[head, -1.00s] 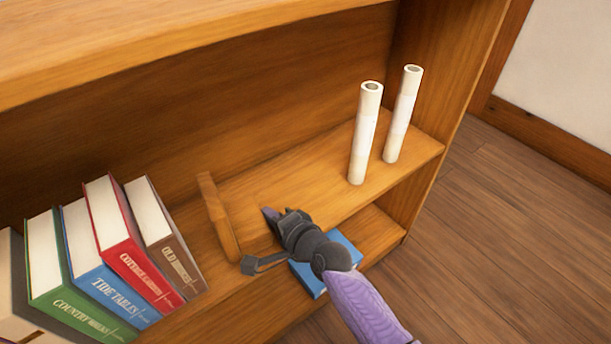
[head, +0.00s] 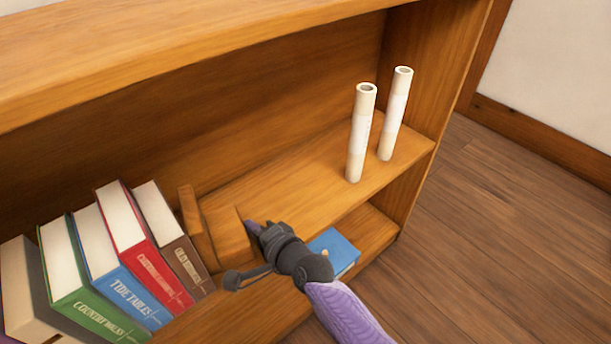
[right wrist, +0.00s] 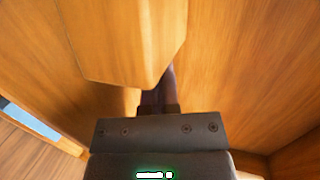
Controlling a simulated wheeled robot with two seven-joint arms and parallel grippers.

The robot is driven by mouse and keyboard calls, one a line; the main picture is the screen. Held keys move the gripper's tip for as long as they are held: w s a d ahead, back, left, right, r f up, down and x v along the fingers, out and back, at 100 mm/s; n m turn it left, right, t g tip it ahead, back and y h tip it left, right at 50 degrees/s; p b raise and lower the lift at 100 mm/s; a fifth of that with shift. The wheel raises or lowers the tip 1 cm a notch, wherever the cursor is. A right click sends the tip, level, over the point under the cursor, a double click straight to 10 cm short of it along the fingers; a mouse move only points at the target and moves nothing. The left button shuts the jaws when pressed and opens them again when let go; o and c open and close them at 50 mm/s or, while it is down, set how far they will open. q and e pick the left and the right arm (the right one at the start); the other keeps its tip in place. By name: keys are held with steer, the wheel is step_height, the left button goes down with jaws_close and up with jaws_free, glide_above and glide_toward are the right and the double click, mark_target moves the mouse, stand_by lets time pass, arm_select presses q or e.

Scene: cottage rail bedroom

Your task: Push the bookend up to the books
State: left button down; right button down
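The wooden bookend (head: 194,228) stands on the upper shelf, its upright close beside the brown book (head: 175,240); I cannot tell if they touch. Its foot (head: 230,237) reaches right, toward my gripper. The books stand in a leaning row at the left: brown, red (head: 140,250), blue (head: 113,270), green (head: 80,280) and a grey-edged one (head: 30,290). My right gripper (head: 254,229) is shut and empty, its fingertips at the right side of the bookend. In the right wrist view the bookend (right wrist: 122,40) partly hides the fingers. My left gripper is out of view.
Two cream paper rolls (head: 360,135) stand upright on the right part of the shelf. A blue book (head: 335,250) lies on the shelf below. The shelf between the bookend and rolls is clear. The board above (head: 150,55) overhangs the shelf.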

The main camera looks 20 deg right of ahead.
steer(key=shift+s+a, duration=0.1)
steer(key=shift+a, duration=0.15)
steer(key=d, duration=0.1)
steer(key=w+d+b, duration=0.1)
steer(key=d, duration=0.1)
steer(key=shift+d+f, duration=0.15)
steer(key=shift+d, duration=0.05)
steer(key=shift+w+d, duration=0.15)
steer(key=shift+d, duration=0.1)
